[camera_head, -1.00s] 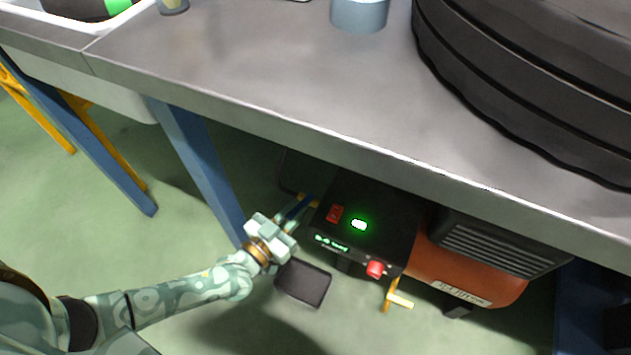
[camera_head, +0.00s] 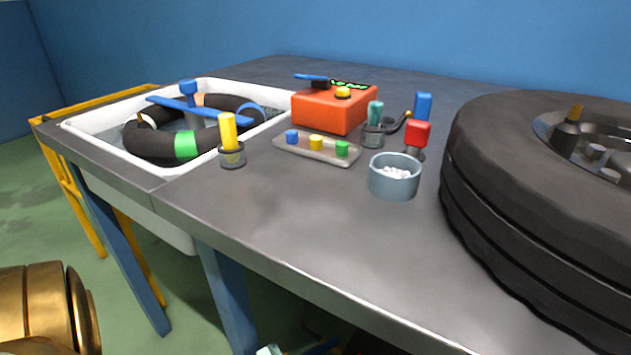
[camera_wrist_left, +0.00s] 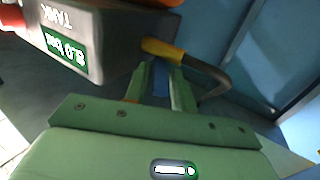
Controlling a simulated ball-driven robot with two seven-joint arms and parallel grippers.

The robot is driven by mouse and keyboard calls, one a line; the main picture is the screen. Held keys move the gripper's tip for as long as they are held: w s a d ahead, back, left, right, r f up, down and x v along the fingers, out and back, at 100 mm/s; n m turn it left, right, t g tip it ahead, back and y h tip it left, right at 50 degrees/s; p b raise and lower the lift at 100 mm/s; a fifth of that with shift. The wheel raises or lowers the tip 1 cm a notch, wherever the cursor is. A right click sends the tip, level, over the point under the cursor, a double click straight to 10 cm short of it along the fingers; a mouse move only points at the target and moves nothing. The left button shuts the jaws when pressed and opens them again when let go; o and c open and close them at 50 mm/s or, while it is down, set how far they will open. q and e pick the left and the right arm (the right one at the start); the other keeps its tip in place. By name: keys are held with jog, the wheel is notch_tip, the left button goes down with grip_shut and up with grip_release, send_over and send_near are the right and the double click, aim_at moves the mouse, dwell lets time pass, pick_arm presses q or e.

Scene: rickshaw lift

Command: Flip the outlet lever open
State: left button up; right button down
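In the left wrist view, my left gripper (camera_wrist_left: 163,82) reaches under the table beside the dark box of the compressor (camera_wrist_left: 105,50). A yellow fitting (camera_wrist_left: 162,48) with a dark hose lies just past the fingertips. A blue piece (camera_wrist_left: 160,74), perhaps the outlet lever, shows between the two green fingers. I cannot tell whether they press on it. In the head view, only the gripper's top edge shows at the bottom, and the tabletop hides the compressor almost wholly. My right gripper is not in view.
The grey tabletop (camera_head: 270,225) overhangs the left gripper's area. On it are a large tire (camera_head: 500,220), a grey cup (camera_head: 394,178), an orange box (camera_head: 325,112) and a white basin (camera_head: 80,128) with an inner tube. A blue table leg (camera_head: 225,290) stands close by.

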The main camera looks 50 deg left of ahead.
pick_arm(q)
jog(key=shift+r, duration=0.15)
